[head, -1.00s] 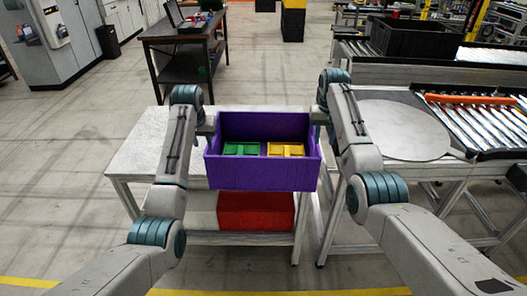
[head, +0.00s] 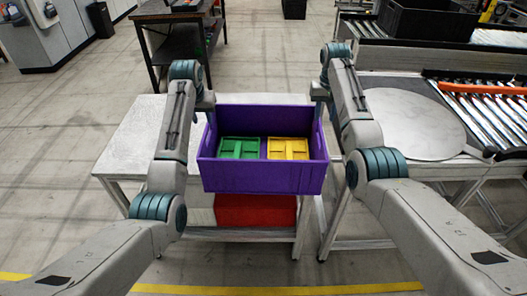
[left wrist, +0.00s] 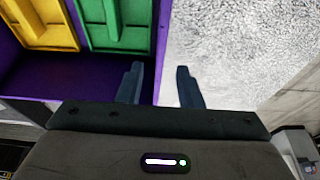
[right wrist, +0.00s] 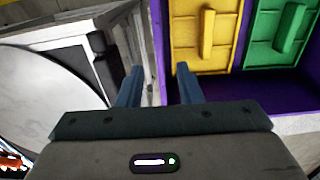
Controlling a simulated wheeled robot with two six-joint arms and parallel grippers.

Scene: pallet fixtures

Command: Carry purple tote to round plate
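The purple tote (head: 262,179) is in the middle of the head view, upright, in front of the right part of the white-topped table. A green piece (head: 239,148) and a yellow piece (head: 288,149) lie in it. The round plate (head: 420,122) lies flat to the right, empty. The tote hides its own underside.
The white-topped table (head: 131,147) has free room at left. A red box (head: 256,211) sits on its lower shelf. A roller conveyor (head: 490,115) with an orange bar (head: 484,89) adjoins the plate. A black crate (head: 428,20) stands behind. A dark workbench (head: 174,45) is at the back.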

